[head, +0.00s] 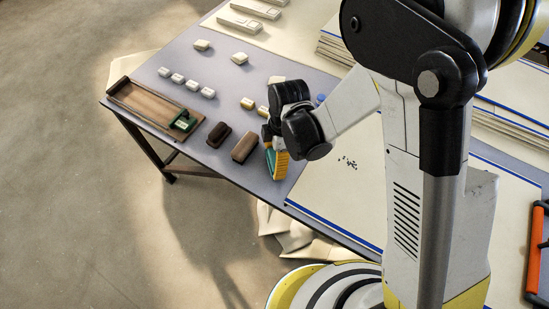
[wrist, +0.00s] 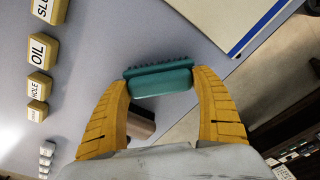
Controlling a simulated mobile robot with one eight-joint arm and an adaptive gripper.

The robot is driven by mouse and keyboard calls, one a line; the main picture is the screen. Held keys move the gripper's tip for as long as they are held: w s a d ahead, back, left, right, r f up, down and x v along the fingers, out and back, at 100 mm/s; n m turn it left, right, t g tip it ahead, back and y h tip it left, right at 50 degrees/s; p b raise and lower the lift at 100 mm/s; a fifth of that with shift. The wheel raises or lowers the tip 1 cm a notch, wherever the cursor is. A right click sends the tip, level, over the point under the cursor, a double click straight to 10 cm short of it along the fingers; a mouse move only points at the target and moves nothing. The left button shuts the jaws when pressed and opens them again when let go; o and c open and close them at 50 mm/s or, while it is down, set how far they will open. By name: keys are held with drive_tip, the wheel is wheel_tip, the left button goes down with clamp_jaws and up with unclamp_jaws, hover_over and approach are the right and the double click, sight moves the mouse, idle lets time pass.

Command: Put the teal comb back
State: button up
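The teal comb (wrist: 160,80) sits between the two yellow fingertips of my gripper (wrist: 161,82) in the wrist view, with its toothed side facing away from me. The fingertips touch its two ends, so my gripper is shut on it. In the head view my gripper (head: 277,162) is low over the front part of the table, and a bit of the comb (head: 269,157) shows teal beside a yellow finger. Whether the comb touches the table is hard to tell.
A wooden tray (head: 133,98) with a green item (head: 183,121) at its near end lies at the table's left edge. A dark brown block (head: 218,134) and a lighter brown block (head: 244,147) lie between tray and gripper. Several labelled blocks (wrist: 42,50) stand farther back. A blue-edged board (head: 345,205) lies right.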

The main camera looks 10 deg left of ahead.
drive_tip(key=shift+o, duration=1.4)
wheel_tip(320, 180, up, 12)
drive_tip(key=d+p, duration=0.1)
drive_tip(key=p, duration=0.5)
drive_tip(key=w+d+r+m+t, duration=0.1)
drive_tip(key=d+r+m+t, duration=0.2)
drive_tip(key=d+r+m, duration=0.75)
drive_tip(key=s+d+r+m+t, duration=0.2)
drive_tip(key=s+d+r+m, duration=0.1)
drive_tip(key=d+m, duration=0.3)
drive_tip(key=s+d+r+m+t+h, duration=0.1)
drive_tip(key=s+d+r+m+t, duration=0.1)
drive_tip(key=d+r+m, duration=0.4)
drive_tip(key=shift+s+d+t, duration=0.4)
drive_tip(key=shift+s+d, duration=0.35)
drive_tip(key=shift+d, duration=0.3)
